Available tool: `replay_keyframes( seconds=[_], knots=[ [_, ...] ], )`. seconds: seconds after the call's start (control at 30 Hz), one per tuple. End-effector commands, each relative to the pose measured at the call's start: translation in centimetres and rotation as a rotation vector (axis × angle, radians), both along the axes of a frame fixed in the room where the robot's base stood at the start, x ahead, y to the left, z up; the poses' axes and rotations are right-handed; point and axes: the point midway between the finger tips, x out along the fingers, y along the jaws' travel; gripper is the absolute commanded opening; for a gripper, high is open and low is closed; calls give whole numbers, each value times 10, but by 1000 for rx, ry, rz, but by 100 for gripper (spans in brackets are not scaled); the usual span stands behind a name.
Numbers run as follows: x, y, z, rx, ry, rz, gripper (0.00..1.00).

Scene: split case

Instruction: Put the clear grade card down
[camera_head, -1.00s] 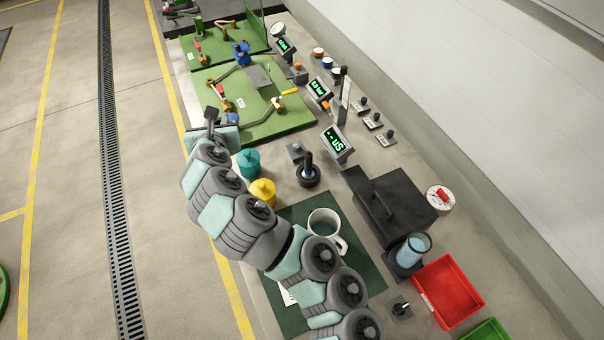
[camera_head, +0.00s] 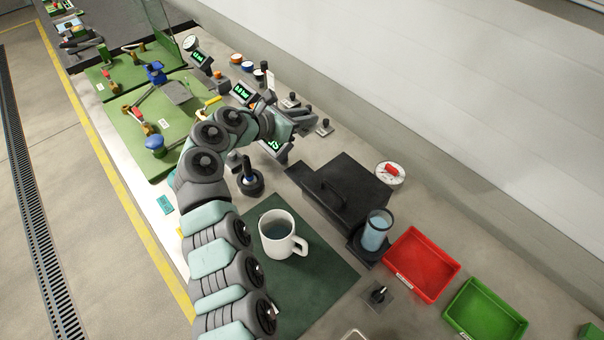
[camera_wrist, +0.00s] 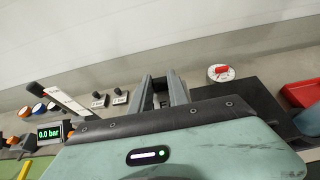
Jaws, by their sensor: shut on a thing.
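My gripper (camera_wrist: 163,92) shows in the wrist view with its two grey fingers close together around a small greyish piece. I take this piece to be the clear grade card, but its outline is mostly hidden. A flat teal card (camera_head: 165,204) lies at the bench's near edge, left of my arm.
A black lidded box (camera_head: 345,190), a mug (camera_head: 283,236) on a dark green mat (camera_head: 325,280), a blue-filled beaker (camera_head: 376,230), a red tray (camera_head: 421,264) and a green tray (camera_head: 485,309) stand along the bench. A white upright strip (camera_wrist: 65,100) stands left of my fingers.

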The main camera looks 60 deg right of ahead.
Motion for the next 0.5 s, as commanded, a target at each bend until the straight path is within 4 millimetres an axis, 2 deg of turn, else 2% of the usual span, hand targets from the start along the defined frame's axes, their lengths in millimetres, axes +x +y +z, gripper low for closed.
replay_keyframes(
  seconds=[0.4,0.5],
  knots=[
    [-2,0,-111,2,4,0,0],
    [-1,0,-132,2,3,-1,0]
  ],
)
